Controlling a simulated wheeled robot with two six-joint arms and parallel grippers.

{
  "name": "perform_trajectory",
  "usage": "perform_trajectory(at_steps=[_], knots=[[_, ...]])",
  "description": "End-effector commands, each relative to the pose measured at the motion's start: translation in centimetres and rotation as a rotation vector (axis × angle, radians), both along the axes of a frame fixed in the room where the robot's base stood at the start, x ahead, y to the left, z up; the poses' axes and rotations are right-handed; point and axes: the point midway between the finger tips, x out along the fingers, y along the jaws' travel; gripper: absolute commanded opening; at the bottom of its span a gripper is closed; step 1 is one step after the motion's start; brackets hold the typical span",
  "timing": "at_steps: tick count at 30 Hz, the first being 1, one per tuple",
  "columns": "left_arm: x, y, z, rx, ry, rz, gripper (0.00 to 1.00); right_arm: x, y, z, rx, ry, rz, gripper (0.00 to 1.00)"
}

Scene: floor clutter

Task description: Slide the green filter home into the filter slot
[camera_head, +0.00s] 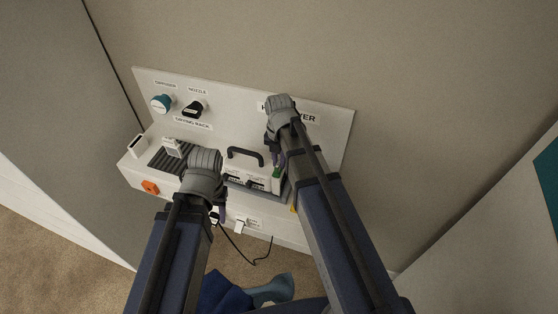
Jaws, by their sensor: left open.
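A small green piece (277,172), perhaps the green filter, shows just below my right gripper (272,152), at the right end of the white unit. I cannot tell whether the jaws touch it. A purple bit shows right above it. My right wrist hides much of this area, and I cannot make out the filter slot. My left gripper (219,208) is open, low over the front of the unit, largely hidden under its own wrist. I see nothing held in it.
The white unit (190,130) has a labelled back panel with a teal knob (161,103) and a black nozzle (194,108). A black handle (245,153), a ribbed rack (166,161) and an orange block (150,187) are on it. A black cord (255,262) hangs in front.

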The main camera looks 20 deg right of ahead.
Motion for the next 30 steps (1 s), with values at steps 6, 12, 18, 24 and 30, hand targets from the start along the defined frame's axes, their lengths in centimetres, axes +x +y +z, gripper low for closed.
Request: perform_trajectory(at_steps=[6,12,18,24,30], knots=[[0.0,0.0,0.0,0.0,0.0,0.0,0.46,0.0,0.0,0.1,0.0,0.0,0.0,0.41],[0.0,0.0,0.0,0.0,0.0,0.0,0.46,0.0,0.0,0.1,0.0,0.0,0.0,0.51],[0.0,0.0,0.2,0.0,0.0,0.0,0.46,0.0,0.0,0.2,0.0,0.0,0.0,0.51],[0.0,0.0,1.3,0.0,0.0,0.002,0.46,0.0,0.0,1.3,0.0,0.0,0.0,0.51],[0.0,0.0,3.6,-0.001,0.0,0.007,0.46,0.0,0.0,3.6,0.0,0.0,0.0,0.51]])
